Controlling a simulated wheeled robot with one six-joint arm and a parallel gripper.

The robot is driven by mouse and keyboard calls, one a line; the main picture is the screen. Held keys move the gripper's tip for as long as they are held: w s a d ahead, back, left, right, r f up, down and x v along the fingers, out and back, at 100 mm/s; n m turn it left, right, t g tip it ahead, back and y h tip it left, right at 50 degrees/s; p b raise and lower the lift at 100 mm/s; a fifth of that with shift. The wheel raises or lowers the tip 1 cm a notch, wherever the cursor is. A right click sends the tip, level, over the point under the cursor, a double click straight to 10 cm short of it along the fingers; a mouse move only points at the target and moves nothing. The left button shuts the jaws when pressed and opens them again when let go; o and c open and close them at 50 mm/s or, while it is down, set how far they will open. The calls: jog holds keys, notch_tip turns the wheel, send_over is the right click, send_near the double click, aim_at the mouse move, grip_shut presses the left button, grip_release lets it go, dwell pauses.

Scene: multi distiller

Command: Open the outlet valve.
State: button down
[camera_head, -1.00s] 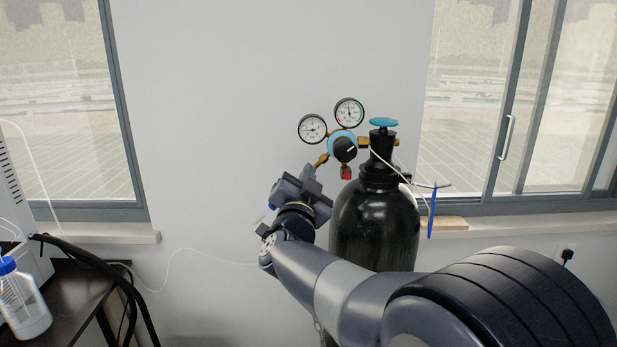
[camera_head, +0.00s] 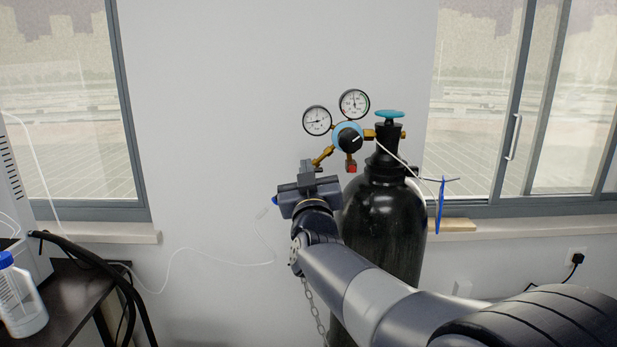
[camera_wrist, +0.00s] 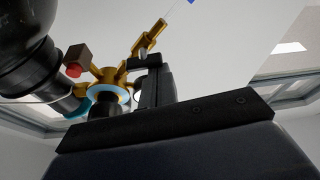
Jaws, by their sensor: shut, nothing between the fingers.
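The brass outlet (camera_head: 322,156) with its valve slants down and left from the regulator (camera_head: 348,137) on the black gas cylinder (camera_head: 385,225). In the wrist view the brass outlet (camera_wrist: 149,40) runs up and right from the regulator body (camera_wrist: 108,80). My gripper (camera_head: 307,165) is shut and empty, its fingertips pointing up just left of the outlet in the head view. In the wrist view my gripper (camera_wrist: 146,63) has its fingertips close beside the outlet; I cannot tell whether they touch. The valve handle is not clear, partly hidden by the fingers.
Two gauges (camera_head: 336,112) sit above the regulator, and a teal handwheel (camera_head: 389,114) tops the cylinder. A thin white tube (camera_head: 215,255) hangs along the wall. A dark bench with a bottle (camera_head: 20,300) stands at the left. The wall left of the gauges is clear.

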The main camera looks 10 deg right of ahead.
jog(key=n+y+b, duration=0.1)
jog(key=n, duration=0.1)
jog(key=n+y+b, duration=0.1)
jog(key=n+b, duration=0.1)
jog(key=n, duration=0.1)
jog(key=f+n+y+b, duration=0.1)
jog(key=n, duration=0.1)
jog(key=shift+a+f+n+g, duration=0.1)
jog(key=shift+a+n+g, duration=0.05)
jog(key=shift+n+g, duration=0.15)
jog(key=shift+b, duration=0.3)
